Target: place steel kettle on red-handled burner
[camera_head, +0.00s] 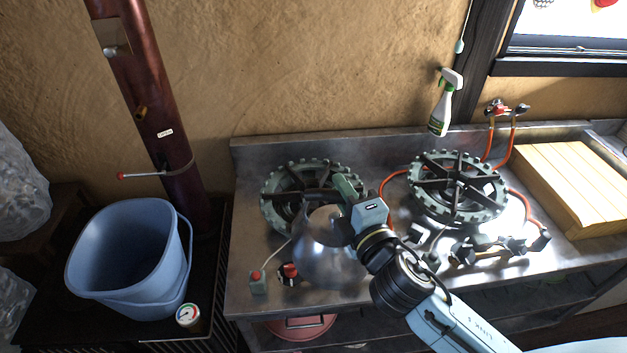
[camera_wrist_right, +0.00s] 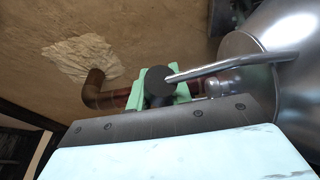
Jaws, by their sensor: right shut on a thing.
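The steel kettle (camera_head: 322,262) is in the head view, in front of the left burner (camera_head: 268,212) and covering its front right part. I cannot tell how high it is above the steel counter. My right gripper (camera_head: 346,196) is shut on the kettle at its upper part. In the wrist view, the kettle (camera_wrist_right: 290,75) fills the right side, its thin metal handle (camera_wrist_right: 230,65) running to a dark round end by a green finger. A red knob (camera_head: 289,270) sits at the counter front below the left burner. My left gripper is not in view.
A second burner (camera_head: 458,188) with orange hoses stands to the right. A spray bottle (camera_head: 443,105) is behind it, and a wooden slatted board (camera_head: 570,185) lies at far right. A blue bucket (camera_head: 130,255) and a brown pipe (camera_head: 160,110) are at left.

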